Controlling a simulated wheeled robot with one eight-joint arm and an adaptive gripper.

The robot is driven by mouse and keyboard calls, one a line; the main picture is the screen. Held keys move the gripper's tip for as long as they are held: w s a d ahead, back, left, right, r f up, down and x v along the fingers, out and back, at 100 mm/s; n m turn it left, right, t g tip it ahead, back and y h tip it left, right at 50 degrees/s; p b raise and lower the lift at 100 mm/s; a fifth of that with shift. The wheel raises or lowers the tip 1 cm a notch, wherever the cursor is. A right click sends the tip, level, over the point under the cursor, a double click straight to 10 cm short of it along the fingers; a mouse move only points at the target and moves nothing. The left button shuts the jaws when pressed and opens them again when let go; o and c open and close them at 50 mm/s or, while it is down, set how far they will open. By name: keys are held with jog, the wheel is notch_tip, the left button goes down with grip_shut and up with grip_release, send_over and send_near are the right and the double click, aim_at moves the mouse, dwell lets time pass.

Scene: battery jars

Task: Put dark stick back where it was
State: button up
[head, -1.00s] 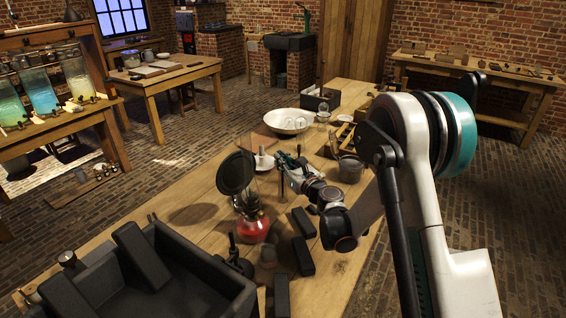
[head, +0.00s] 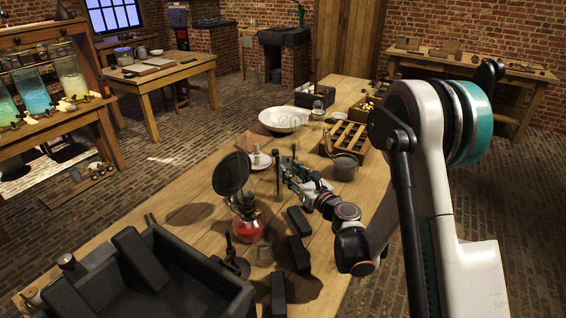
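A thin dark stick (head: 277,173) stands nearly upright over the middle of the long table, just left of my gripper's end. The stick and fingers are very close in the picture. I cannot tell whether the fingers hold it, or whether its lower end touches the table. Another thin dark upright stick (head: 316,88) shows at the dark box (head: 312,97) at the back.
A glass lamp with red liquid (head: 249,228) and a round dark disc (head: 232,172) stand left of my arm. Dark blocks (head: 299,220) lie nearby. A white bowl (head: 283,120), a divided wooden tray (head: 366,150) and a grey pot (head: 345,167) stand beyond. A black bin (head: 215,285) is in front.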

jog(key=s+d+r+m+h+b, duration=0.1)
jog(key=s+d+r+m+h, duration=0.45)
jog(key=d+r+m, duration=0.55)
jog(key=s+d+r+m+h+b, duration=0.1)
jog(key=s+d+r+m+h, duration=0.5)
jog(key=m, duration=0.8)
jog(key=s+a+f+m+g, duration=0.1)
jog(key=s+f+m+g, duration=0.2)
jog(key=s, duration=0.6)
jog(key=s+a+f+m+g+y, duration=0.1)
jog(key=s+a+f+m+g, duration=0.1)
jog(key=s+m, duration=0.6)
jog(key=s+a+f+m+g+y, duration=0.1)
jog(key=s+f+m+g, duration=0.2)
jog(key=s+m, duration=0.3)
jog(key=s, duration=0.3)
jog(key=shift+s+a+f+g, duration=0.3)
jog(key=shift+f, duration=0.05)
jog(key=shift+y, duration=0.25)
